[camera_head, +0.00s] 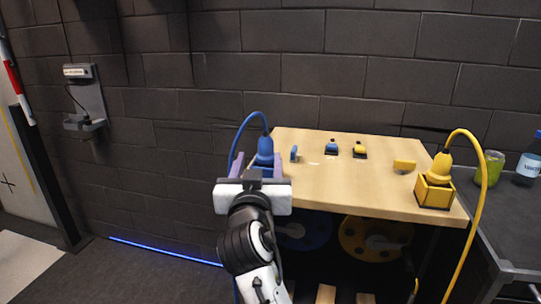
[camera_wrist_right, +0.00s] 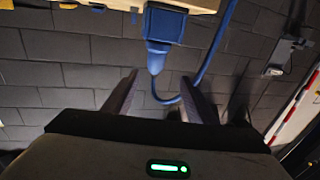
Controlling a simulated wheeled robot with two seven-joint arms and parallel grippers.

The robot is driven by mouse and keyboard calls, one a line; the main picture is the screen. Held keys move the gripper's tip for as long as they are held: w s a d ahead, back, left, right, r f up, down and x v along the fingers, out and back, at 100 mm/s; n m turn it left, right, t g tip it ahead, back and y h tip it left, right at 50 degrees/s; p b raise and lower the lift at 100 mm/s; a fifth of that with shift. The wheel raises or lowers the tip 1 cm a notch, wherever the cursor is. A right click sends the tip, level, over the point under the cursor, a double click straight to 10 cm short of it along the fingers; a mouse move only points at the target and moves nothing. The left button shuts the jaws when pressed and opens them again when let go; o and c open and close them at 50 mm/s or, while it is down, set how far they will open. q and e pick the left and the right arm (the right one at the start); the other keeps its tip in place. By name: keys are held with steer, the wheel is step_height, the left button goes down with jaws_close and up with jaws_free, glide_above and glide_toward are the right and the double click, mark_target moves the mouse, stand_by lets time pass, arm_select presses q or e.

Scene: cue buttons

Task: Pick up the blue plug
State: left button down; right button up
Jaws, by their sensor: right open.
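In the right wrist view the blue plug (camera_wrist_right: 157,58) joins a blue box-shaped part (camera_wrist_right: 165,23) at the table edge. My right gripper (camera_head: 257,165) is open, its purple fingers on either side of the plug in the head view. In the wrist view, the fingers of my right gripper (camera_wrist_right: 160,78) straddle the plug's line, with clear gaps. The gripper hides the plug's lower part in the head view. My left gripper is not in view.
The wooden table (camera_head: 330,185) also bears a yellow plug (camera_head: 440,166) in a yellow box (camera_head: 434,191), small blue and yellow parts (camera_head: 360,150), and a yellow block (camera_head: 404,166). A dark side table (camera_head: 512,220) with a green cup (camera_head: 490,168) and bottle (camera_head: 530,163) stands right.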

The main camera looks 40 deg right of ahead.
mark_target(265, 146)
steer(key=p+x, duration=0.1)
steer(key=x, duration=0.4)
steer(key=shift+s+d+f, duration=0.1)
steer(key=shift+f, duration=0.05)
steer(key=x, duration=0.2)
steer(key=p+x, duration=0.1)
steer(key=x, duration=0.1)
steer(key=shift+s+d, duration=0.1)
steer(key=shift+d, duration=0.25)
steer(key=shift+w+d, duration=0.3)
steer(key=shift+w, duration=0.15)
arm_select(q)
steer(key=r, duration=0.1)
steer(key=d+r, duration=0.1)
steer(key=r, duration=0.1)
arm_select(e)
jaws_close()
